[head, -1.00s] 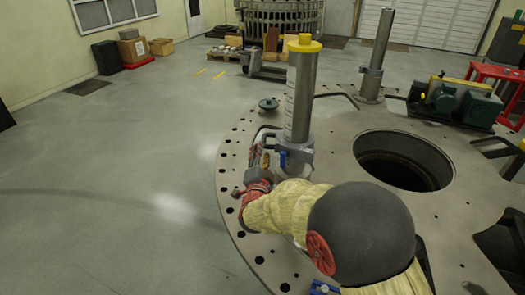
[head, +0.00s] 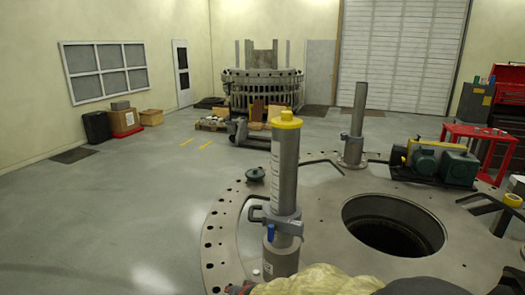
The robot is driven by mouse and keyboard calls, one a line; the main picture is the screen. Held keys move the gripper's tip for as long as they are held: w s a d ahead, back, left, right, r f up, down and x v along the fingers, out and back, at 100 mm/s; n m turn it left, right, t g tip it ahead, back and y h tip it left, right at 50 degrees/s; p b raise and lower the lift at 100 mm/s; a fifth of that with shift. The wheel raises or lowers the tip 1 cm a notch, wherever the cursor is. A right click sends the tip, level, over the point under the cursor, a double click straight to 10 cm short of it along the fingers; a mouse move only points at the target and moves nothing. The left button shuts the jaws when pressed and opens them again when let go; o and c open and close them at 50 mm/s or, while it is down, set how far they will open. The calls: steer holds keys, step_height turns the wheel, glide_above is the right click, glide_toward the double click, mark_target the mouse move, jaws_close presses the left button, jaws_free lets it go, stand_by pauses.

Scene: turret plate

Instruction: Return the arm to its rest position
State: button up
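My arm shows only as a beige padded sleeve (head: 318,280) at the bottom edge of the head view, in front of the round turret plate (head: 222,235). My gripper is not clearly visible; a small dark and reddish bit shows at the bottom edge left of the sleeve. A steel column (head: 285,175) with a yellow cap (head: 286,120) stands upright on the plate just beyond the arm. A grey clamp with a blue lever (head: 270,232) is around its lower part.
A large round hole (head: 394,226) opens in the plate at right. A second column (head: 354,125) and a green motor pump (head: 440,162) stand farther back. A dark green disc (head: 255,174) lies near the plate's left edge. Open floor (head: 110,220) lies at left.

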steer(key=s+d+r+n+g+h, duration=0.15)
steer(key=s+d+r, duration=0.35)
steer(key=s+d, duration=0.6)
steer(key=s+d+r+n+g+h, duration=0.1)
steer(key=s+d+r+n+g, duration=0.3)
steer(key=s+d, duration=0.7)
steer(key=s+d+r+m+t+h+b, duration=0.1)
steer(key=s+d+r+m+t, duration=0.2)
steer(key=s+d+r, duration=0.2)
steer(key=v, duration=0.3)
steer(key=shift+r, duration=0.45)
steer(key=shift+d+m+t, duration=0.1)
steer(key=shift+m+t, duration=0.15)
